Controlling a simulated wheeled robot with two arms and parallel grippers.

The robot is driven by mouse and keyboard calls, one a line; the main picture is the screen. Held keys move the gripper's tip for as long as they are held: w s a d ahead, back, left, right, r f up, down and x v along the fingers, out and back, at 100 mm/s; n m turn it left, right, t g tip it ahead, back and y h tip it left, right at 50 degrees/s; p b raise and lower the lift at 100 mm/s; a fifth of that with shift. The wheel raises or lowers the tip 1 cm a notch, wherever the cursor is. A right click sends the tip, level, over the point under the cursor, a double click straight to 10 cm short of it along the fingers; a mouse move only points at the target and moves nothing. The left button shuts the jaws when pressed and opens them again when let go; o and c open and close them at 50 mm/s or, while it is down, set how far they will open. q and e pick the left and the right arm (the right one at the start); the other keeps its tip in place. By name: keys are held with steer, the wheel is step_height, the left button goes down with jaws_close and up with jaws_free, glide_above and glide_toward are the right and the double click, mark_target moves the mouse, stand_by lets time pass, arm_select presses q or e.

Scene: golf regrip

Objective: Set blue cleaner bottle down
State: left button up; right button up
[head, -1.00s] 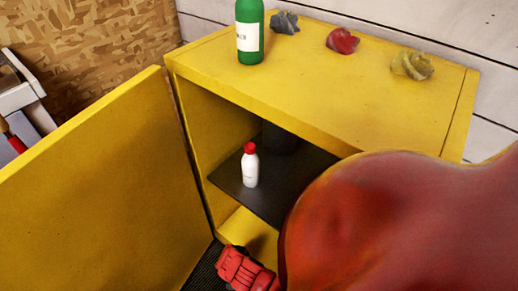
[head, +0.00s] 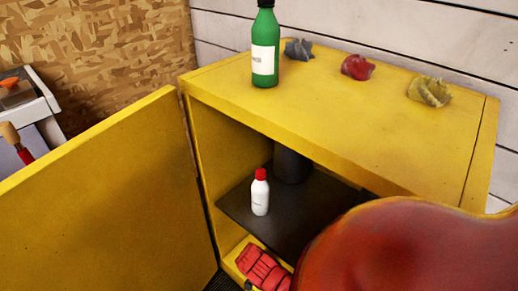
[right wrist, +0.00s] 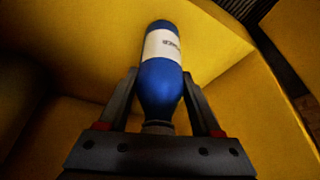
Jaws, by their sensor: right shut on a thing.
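In the right wrist view the blue cleaner bottle (right wrist: 160,88) with a white label is between the fingers of my right gripper (right wrist: 159,76), which is shut on it. The bottle's neck is toward the palm and its body points away, with yellow panels around it. I cannot tell whether its base touches a surface. In the head view the yellow cabinet (head: 340,115) stands open, with a dark shelf (head: 240,212) inside. My large red arm covers the lower right, and the blue bottle is not visible there. My left gripper is not in view.
A white bottle with a red cap (head: 260,196) stands on the shelf, in front of a dark cylinder (head: 291,166). A green bottle (head: 265,55) and grey, red and yellow crumpled items stand on the cabinet top. The open door (head: 110,200) fills the left.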

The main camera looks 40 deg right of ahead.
steer(key=o, duration=1.4)
steer(key=shift+f, duration=0.1)
steer(key=p+v, duration=0.3)
steer(key=v, duration=0.9)
steer(key=shift+p, duration=0.3)
